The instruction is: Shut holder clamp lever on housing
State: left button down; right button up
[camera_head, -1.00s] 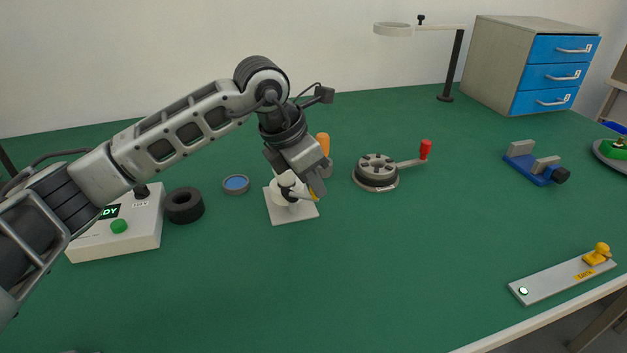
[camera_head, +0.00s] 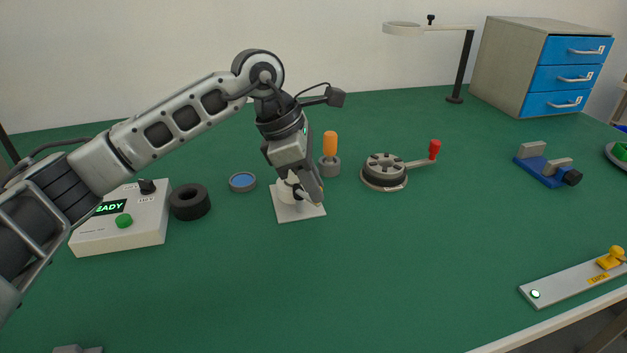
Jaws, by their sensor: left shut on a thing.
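The holder is a white square plate (camera_head: 288,215) with a round white housing (camera_head: 287,193) standing on it, at the middle of the head view. My left gripper (camera_head: 312,194) reaches down over the right side of the housing, fingers pointing down. The gripper hides most of the lever and part of the housing, so the lever's exact angle cannot be told.
An orange-handled tool (camera_head: 330,145) stands in a grey socket just behind the gripper. A round fixture (camera_head: 384,177) with a red-knobbed handle is to the right. A black ring (camera_head: 189,203), a blue-topped disc (camera_head: 242,182) and a control box (camera_head: 140,232) are left.

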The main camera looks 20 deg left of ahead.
pick_arm(q)
jog(key=c, duration=1.3)
grip_release()
jog(key=shift+c, duration=0.2)
jog(key=shift+r, duration=0.1)
jog(key=p+v, duration=0.1)
jog(key=v, duration=1.5)
